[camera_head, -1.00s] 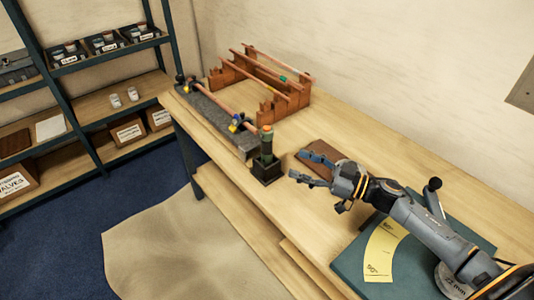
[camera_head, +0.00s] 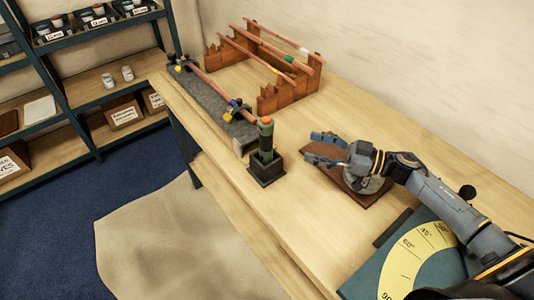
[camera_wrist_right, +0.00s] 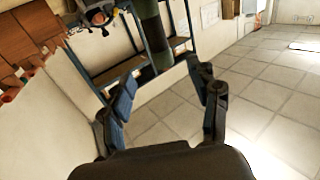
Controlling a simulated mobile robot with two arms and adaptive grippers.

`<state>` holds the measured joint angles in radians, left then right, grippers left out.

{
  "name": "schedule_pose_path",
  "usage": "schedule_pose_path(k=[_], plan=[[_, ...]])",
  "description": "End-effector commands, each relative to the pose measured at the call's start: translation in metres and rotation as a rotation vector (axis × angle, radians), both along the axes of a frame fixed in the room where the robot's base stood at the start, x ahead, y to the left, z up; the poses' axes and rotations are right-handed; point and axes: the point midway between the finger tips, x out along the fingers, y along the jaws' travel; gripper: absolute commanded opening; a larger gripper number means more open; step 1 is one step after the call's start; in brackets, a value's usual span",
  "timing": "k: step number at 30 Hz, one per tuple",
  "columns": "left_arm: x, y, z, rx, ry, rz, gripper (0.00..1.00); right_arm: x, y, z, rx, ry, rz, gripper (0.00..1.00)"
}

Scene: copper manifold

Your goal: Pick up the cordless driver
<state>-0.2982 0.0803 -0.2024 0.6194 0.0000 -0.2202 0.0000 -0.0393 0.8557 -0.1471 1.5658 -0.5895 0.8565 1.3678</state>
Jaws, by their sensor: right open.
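The cordless driver (camera_head: 266,138), green with an orange top, stands upright in a black square holder (camera_head: 266,170) on the bench. My right gripper (camera_head: 313,148) is open and empty, to the right of the driver and apart from it, with its fingers pointing toward it. In the right wrist view the open fingers (camera_wrist_right: 163,82) frame a gap, and a dark green upright body, seemingly the driver (camera_wrist_right: 154,35), shows beyond them near the top. My left gripper is not in view.
A grey fixture (camera_head: 215,103) with a copper pipe lies left of the holder. A wooden rack (camera_head: 290,92) holds copper pipes behind. A brown board (camera_head: 378,197) lies under my right wrist. A green angle mat (camera_head: 375,275) is nearer.

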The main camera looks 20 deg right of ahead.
Motion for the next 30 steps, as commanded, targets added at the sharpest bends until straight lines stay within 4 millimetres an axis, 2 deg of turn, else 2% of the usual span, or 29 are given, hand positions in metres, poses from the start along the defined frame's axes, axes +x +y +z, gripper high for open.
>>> schedule_pose_path(k=[1,3,6,11,16,21,26,30], plan=[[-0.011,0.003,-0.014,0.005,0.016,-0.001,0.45,0.0,0.0,-0.013,0.0,0.0,-0.001,0.61],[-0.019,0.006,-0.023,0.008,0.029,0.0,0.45,0.0,0.0,-0.021,0.0,0.0,-0.001,0.61],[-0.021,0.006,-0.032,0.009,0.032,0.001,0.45,0.0,0.0,-0.031,-0.001,-0.001,-0.001,0.61],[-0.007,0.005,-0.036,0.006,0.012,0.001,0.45,0.009,0.01,-0.032,0.003,-0.003,-0.001,0.61],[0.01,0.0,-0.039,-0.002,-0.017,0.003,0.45,0.029,0.038,-0.031,0.004,-0.005,0.0,0.61],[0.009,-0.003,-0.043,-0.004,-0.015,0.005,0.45,0.045,0.061,-0.031,0.001,-0.003,-0.001,0.61],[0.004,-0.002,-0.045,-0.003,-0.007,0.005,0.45,0.052,0.07,-0.032,0.0,-0.001,-0.001,0.61],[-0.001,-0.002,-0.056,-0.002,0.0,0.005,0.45,0.06,0.082,-0.037,0.002,-0.004,0.0,0.61]])
